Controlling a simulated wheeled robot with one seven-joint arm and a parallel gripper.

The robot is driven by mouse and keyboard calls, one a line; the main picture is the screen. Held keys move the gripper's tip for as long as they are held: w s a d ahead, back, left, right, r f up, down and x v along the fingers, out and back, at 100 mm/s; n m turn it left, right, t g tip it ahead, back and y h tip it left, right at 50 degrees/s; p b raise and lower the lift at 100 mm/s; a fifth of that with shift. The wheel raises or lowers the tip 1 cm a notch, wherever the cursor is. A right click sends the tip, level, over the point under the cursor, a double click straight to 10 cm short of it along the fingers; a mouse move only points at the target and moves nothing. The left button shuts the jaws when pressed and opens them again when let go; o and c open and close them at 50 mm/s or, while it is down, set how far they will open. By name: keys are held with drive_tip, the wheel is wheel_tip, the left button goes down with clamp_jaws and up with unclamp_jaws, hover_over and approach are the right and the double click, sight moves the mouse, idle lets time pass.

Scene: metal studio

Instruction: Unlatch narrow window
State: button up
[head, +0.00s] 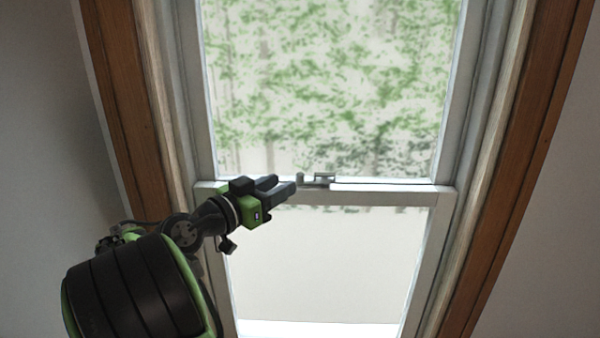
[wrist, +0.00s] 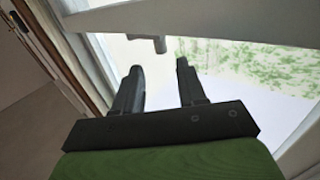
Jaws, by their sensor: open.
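The narrow window (head: 318,196) has an upper and a lower pane in a pale frame, meeting at a middle rail. A small grey latch (head: 319,180) sits on that rail near its middle. My gripper (head: 285,187) is open and empty, just left of the latch in the head view, with its fingers pointing toward it. In the wrist view, my two dark fingers (wrist: 159,66) are spread apart. A small grey piece, probably part of the latch (wrist: 159,45), shows just beyond and between the fingertips. I cannot tell whether a finger touches it.
Brown wooden trim (head: 131,100) runs down the left of the window, and more wooden trim (head: 541,130) runs down the right. Plain grey walls lie on both sides. The space in front of the right half of the window is clear.

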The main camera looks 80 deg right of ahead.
sight(297, 175)
drive_tip(key=p+x, duration=0.2)
drive_tip(key=x, duration=0.5)
drive_tip(key=shift+w+d+r, duration=0.1)
drive_tip(key=shift+d, duration=0.25)
drive_tip(key=shift+c, duration=0.2)
clamp_jaws()
